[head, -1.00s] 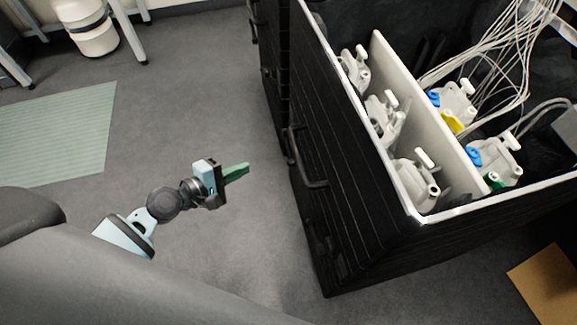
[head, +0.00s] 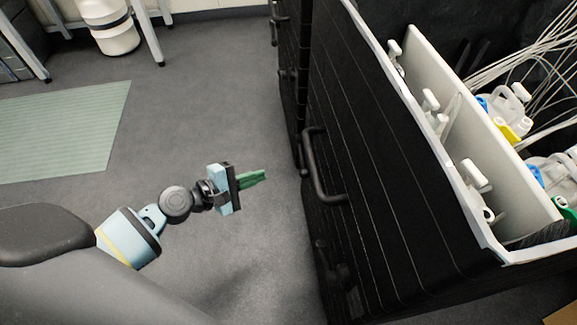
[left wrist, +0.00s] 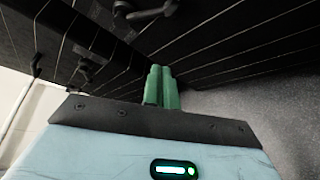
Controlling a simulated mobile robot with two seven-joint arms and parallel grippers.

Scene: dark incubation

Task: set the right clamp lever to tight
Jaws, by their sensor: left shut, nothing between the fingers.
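My left gripper (head: 252,178), with green fingers, is shut and empty, left of the cabinet front and apart from the levers. Its green fingers (left wrist: 162,88) are together in the left wrist view. My right gripper is not in view.
A black handle (head: 322,165) juts from the cabinet front, close to my left gripper. A white divider (head: 500,130) splits the cabinet's top, with cables and more fittings behind it. Grey floor is free on the left, around a green mat (head: 60,135).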

